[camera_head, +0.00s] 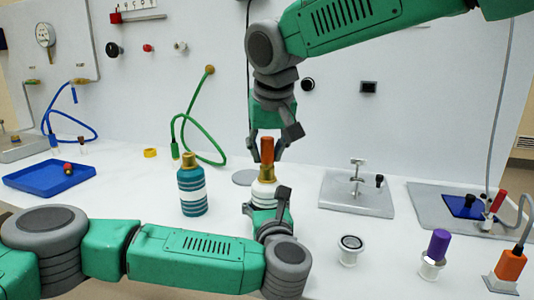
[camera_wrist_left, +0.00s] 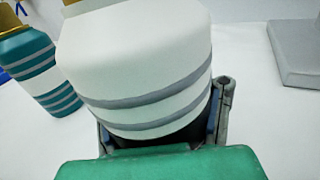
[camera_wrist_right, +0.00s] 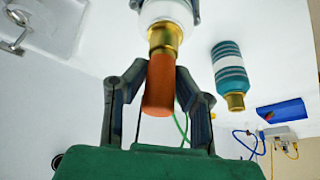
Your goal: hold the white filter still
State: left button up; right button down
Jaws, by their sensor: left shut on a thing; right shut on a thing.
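The white filter (camera_head: 263,192) stands upright near the middle of the bench. It has grey bands and a gold neck. My left gripper (camera_head: 268,212) is shut around its lower body; the filter (camera_wrist_left: 140,60) fills the left wrist view. An orange-brown cylinder (camera_head: 267,149) stands on the gold neck, in line with it. My right gripper (camera_head: 268,140) comes from above and is shut on this cylinder, which also shows between the fingers in the right wrist view (camera_wrist_right: 158,85). Whether the cylinder is fastened to the neck, I cannot tell.
A teal filter with a gold neck (camera_head: 191,186) stands just left of the white one. A blue tray (camera_head: 35,180) lies far left, a grey plate with a clamp (camera_head: 345,203) to the right. A purple-topped piece (camera_head: 436,245) and a white ring-topped piece (camera_head: 350,250) stand at front right.

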pick_arm(q)
jog(key=o, duration=1.8)
pick_arm(e)
notch_tip(320, 180, up, 17)
pick_arm(q)
jog(key=shift+o, duration=0.2)
jog(key=s, duration=0.3)
jog(key=s+d, duration=0.1)
jog(key=s, duration=0.3)
jog(key=s+d, duration=0.1)
jog(key=s, duration=0.2)
jog(key=shift+s+f, duration=0.25)
jog(key=shift+s, duration=0.75)
jog(key=shift+s, duration=0.1)
